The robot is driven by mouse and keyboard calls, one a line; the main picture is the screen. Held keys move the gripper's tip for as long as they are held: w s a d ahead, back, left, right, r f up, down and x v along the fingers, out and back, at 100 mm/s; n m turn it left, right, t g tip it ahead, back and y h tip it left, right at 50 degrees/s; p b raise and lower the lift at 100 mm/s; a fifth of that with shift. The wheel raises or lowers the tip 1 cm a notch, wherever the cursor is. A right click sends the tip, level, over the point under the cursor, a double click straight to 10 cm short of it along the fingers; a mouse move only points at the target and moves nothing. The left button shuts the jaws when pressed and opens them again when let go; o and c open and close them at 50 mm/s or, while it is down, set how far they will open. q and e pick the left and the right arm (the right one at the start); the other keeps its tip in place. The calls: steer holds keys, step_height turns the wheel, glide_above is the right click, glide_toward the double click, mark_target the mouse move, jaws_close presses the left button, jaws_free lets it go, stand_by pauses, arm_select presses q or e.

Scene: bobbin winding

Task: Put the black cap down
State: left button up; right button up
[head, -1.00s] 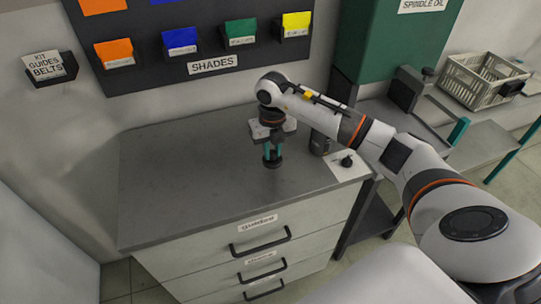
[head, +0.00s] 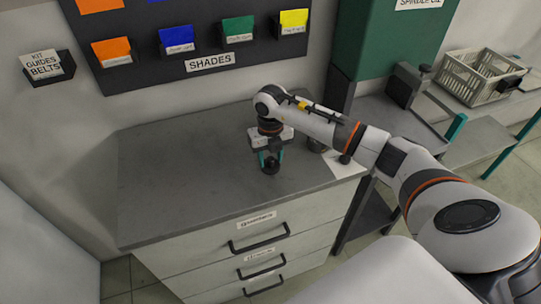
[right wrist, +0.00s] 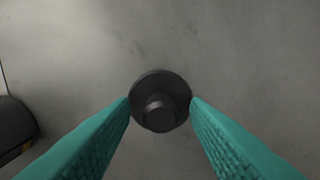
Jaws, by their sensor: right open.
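The black cap (head: 270,168), a dark disc with a round knob, appears to rest on the grey cabinet top (head: 190,180). In the right wrist view the cap (right wrist: 160,100) lies between the fingertips, knob facing the camera. My right gripper (head: 271,160) points down over the cap with its teal fingers parted. In the right wrist view the fingertips (right wrist: 160,103) sit close to either side of the disc; whether they touch it I cannot tell. My left gripper is not in view.
A dark round object (head: 318,145) stands behind my right arm, near a white sheet (head: 345,170) with a small black item on it. The left part of the cabinet top is clear. Shade bins hang on the wall board (head: 210,75). A crate (head: 480,75) stands far right.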

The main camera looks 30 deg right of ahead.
mark_target(270, 158)
steer(key=shift+r, duration=0.4)
step_height(270, 158, up, 12)
steer(key=b, duration=0.3)
steer(key=shift+f, duration=0.25)
